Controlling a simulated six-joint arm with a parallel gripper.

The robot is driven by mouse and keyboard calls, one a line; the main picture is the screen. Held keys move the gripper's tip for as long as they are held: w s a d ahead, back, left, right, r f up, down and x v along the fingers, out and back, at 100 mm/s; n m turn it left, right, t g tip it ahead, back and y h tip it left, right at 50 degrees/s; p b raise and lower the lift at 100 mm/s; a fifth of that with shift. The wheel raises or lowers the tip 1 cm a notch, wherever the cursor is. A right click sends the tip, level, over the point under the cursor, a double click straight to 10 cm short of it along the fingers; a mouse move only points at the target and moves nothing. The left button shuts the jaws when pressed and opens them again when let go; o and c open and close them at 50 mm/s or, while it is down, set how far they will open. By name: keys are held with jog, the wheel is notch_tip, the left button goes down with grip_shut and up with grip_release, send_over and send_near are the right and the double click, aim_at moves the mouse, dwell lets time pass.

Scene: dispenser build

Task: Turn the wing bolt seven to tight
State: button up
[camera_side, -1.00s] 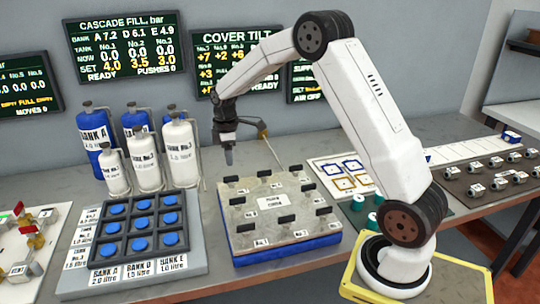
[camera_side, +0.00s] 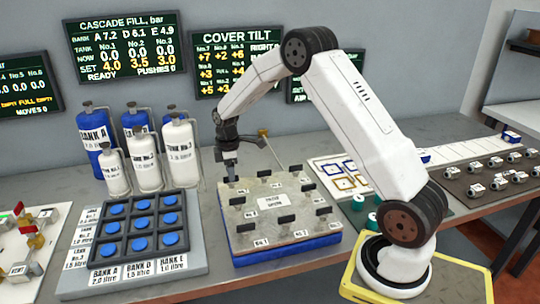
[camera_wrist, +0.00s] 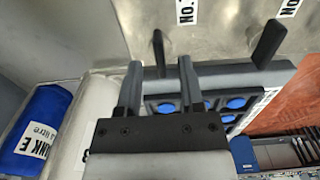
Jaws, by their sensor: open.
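The cover plate (camera_side: 272,222) is a grey metal square on a blue base, with several black wing bolts around its edge. My gripper (camera_side: 232,178) is low at the plate's back left corner, pointing down over the wing bolt there, which it largely hides. In the wrist view my gripper (camera_wrist: 161,68) has its two fingers apart, and one upright black wing bolt (camera_wrist: 158,48) appears between their tips. I cannot tell whether the fingers touch it. The label (camera_wrist: 186,10) beside it reads "NO." with its number cut off, so I cannot confirm number seven.
Another wing bolt (camera_wrist: 268,43) stands to the right in the wrist view. Gas bottles (camera_side: 180,150) stand left of the plate, behind a tray of blue buttons (camera_side: 141,222). The "COVER TILT" screen (camera_side: 236,63) hangs on the wall behind.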

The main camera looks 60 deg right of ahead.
jog(key=shift+f, duration=0.9)
grip_shut()
